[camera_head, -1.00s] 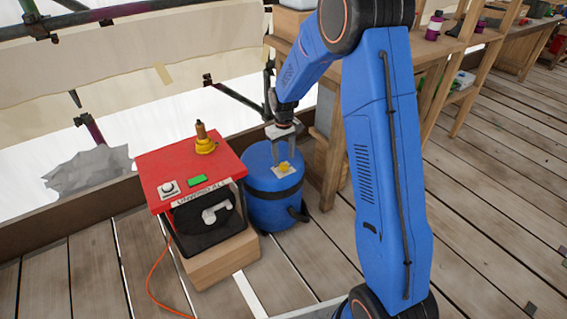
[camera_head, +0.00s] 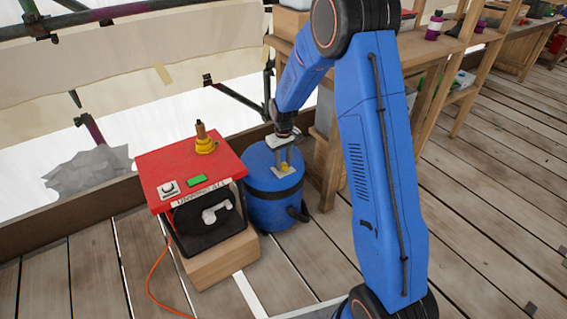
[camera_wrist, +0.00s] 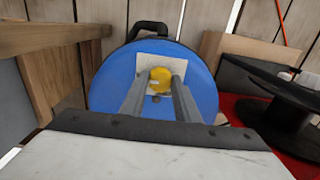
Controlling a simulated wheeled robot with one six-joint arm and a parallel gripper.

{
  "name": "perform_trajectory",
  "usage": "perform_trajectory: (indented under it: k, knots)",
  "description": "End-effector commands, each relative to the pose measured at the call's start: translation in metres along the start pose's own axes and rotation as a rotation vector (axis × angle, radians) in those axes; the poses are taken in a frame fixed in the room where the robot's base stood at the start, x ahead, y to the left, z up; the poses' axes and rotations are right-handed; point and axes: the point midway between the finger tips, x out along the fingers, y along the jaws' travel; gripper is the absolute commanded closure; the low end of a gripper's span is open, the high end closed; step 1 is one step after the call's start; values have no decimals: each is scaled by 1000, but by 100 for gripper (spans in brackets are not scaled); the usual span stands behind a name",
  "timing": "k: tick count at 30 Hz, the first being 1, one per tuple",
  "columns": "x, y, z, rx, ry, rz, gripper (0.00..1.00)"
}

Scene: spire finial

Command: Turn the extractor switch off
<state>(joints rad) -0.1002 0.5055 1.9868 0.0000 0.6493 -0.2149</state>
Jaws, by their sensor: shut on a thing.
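The extractor is a blue drum (camera_head: 270,205) with a dark band, standing right of the red-topped box. On its lid is a pale plate (camera_wrist: 146,62) with a yellow round switch knob (camera_wrist: 160,80), which also shows in the head view (camera_head: 285,168). My gripper (camera_wrist: 160,88) is over the lid, its two grey fingers closed in on either side of the yellow knob. The fingers hide the knob's lower sides, and I cannot tell from its look which setting it is at.
The red-topped box (camera_head: 222,166) with a yellow-based fitting (camera_head: 205,143), a green button and a white switch stands close on the left. A wooden bench (camera_head: 325,165) is close on the right. An orange cable (camera_head: 150,275) lies on the plank floor.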

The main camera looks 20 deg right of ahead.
Motion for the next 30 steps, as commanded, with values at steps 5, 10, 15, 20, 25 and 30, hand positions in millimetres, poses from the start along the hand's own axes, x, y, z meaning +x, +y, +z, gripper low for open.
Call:
perform_trajectory:
  k: [5, 10, 15, 20, 25, 30]
  knots:
    - [0, 0, 0, -23, 0, 0, 94]
    - [0, 0, 0, -93, 0, 0, 94]
    - [0, 0, 0, -216, 0, 0, 94]
    - [0, 0, 0, -363, 0, 0, 94]
    - [0, 0, 0, -525, 0, 0, 94]
    - [0, 0, 0, -688, 0, 0, 94]
